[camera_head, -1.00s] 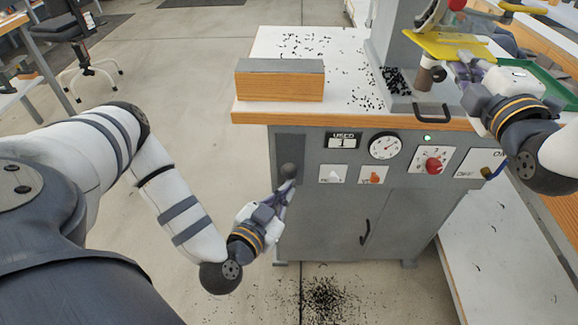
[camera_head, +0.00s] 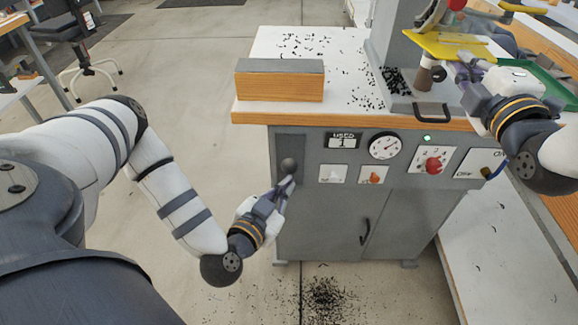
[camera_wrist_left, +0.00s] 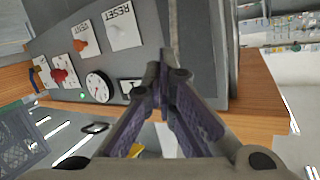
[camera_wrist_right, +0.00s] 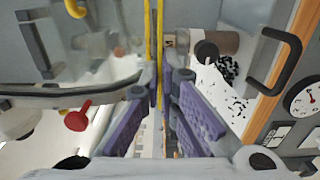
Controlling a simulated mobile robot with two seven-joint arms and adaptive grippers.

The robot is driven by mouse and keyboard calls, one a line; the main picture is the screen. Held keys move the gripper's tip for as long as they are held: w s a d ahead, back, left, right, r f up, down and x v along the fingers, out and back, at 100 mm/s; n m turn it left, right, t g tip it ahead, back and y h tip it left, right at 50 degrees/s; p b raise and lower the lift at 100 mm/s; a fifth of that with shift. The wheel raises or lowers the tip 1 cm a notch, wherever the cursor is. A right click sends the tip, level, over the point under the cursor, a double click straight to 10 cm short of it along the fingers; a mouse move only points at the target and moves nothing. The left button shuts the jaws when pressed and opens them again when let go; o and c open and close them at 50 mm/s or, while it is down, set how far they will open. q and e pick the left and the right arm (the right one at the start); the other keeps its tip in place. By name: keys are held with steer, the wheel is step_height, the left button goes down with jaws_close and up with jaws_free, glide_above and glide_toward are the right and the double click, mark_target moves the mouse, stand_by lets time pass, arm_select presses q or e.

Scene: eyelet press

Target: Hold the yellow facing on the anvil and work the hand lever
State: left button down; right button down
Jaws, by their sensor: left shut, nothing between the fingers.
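The yellow facing (camera_head: 436,44) lies roughly level over the brown cylindrical post of the press (camera_head: 424,77); contact with the anvil is hard to see. My right gripper (camera_head: 459,68) is shut on its near right edge. The right wrist view shows the facing (camera_wrist_right: 160,30) edge-on as a thin yellow strip between the fingers. The hand lever's dark ball knob (camera_head: 289,165) stands at the dark slot on the cabinet's left front. My left gripper (camera_head: 290,181) is shut and empty, its tips just below the knob. The left wrist view shows its fingertips (camera_wrist_left: 164,76) together; the knob is not clear there.
A wooden block with a grey top (camera_head: 280,80) stands on the bench's left. Black bits are scattered on the bench and floor. The cabinet front carries a USED counter (camera_head: 344,141) reading 1, a gauge (camera_head: 385,147) and a lit green lamp (camera_head: 427,138). A green tray (camera_head: 553,82) is at the right.

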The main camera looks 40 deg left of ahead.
arm_select(q)
steer(key=shift+w+a+r, duration=0.4)
steer(key=shift+w+a, duration=0.1)
steer(key=shift+w, duration=0.15)
stand_by(0.9)
stand_by(0.4)
steer(key=shift+s+d+f, duration=0.5)
steer(key=shift+s+d, duration=0.1)
steer(key=shift+s, duration=0.2)
steer(key=shift+s+d+f, duration=0.5)
steer(key=shift+s+d, duration=0.05)
steer(key=shift+s, duration=0.25)
steer(key=shift+d, duration=0.1)
steer(key=s+d+f, duration=0.2)
steer(key=s, duration=0.1)
steer(key=shift+s+d+f, duration=0.1)
steer(key=shift+s+d, duration=0.15)
steer(key=shift+s, duration=0.05)
steer(key=shift+s, duration=0.1)
stand_by(1.3)
steer(key=v, duration=1.1)
steer(key=shift+s, duration=0.35)
